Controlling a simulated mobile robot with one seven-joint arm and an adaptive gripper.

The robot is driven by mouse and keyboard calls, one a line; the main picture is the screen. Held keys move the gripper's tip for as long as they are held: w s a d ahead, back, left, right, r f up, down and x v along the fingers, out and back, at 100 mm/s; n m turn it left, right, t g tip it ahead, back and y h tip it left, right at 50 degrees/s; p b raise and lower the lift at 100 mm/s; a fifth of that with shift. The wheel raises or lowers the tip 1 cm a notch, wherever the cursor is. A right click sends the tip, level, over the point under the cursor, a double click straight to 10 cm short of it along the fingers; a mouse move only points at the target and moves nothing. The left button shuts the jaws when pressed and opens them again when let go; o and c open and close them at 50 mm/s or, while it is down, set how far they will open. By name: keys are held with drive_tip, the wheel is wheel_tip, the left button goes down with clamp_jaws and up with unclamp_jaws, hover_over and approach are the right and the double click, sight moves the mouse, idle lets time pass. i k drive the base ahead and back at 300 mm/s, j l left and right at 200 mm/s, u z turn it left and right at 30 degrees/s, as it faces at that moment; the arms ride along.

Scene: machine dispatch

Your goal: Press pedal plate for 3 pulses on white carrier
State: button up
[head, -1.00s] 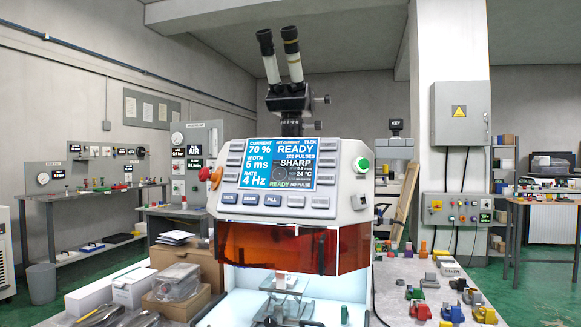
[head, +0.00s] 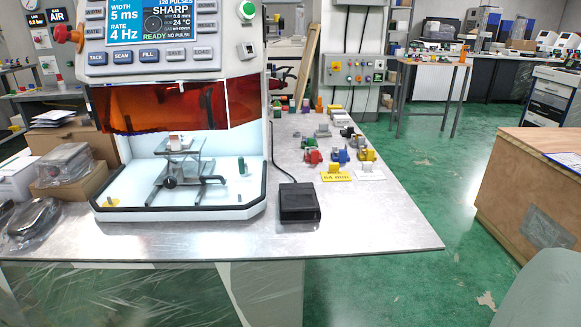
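A black pedal box (head: 299,203) sits on the grey bench top near its front edge, right of the white machine. A black cable runs from it back along the machine's side. I take it as the pedal plate; no separate plate can be told on it. Inside the machine's open bay, a small pale piece (head: 176,143) sits on top of a stage (head: 181,163); whether it is the white carrier I cannot tell. A white flat tag (head: 369,174) lies on the bench next to a yellow tag (head: 337,177). My gripper is not in view.
The machine's control panel (head: 152,36) and orange shield (head: 160,106) stand above the bay. Several coloured clamps (head: 340,156) lie on the bench at right. Bagged items and boxes (head: 76,172) crowd the left. A wooden crate (head: 530,190) stands right; green floor between is clear.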

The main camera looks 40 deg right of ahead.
sight(298, 199)
drive_tip(key=z, duration=1.2)
